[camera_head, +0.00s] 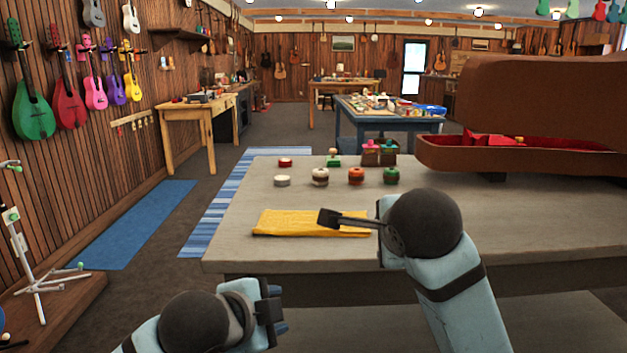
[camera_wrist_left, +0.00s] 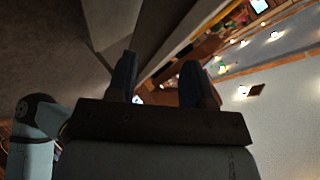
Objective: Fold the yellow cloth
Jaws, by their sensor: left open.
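The yellow cloth (camera_head: 285,222) lies flat as a wide strip near the front left of the grey table (camera_head: 460,245). My right gripper (camera_head: 328,218) is over the middle of the cloth; whether it touches the cloth or has its jaws shut is not clear. It hides a small part of the cloth. My left gripper (camera_head: 277,308) is in front of the table and below its top, away from the cloth. In the left wrist view its two fingers (camera_wrist_left: 159,82) stand apart with nothing between them.
A brown box (camera_head: 378,157) stands farther back. An open brown instrument case (camera_head: 540,155) with red lining fills the right back. The tabletop right of my right arm is clear.

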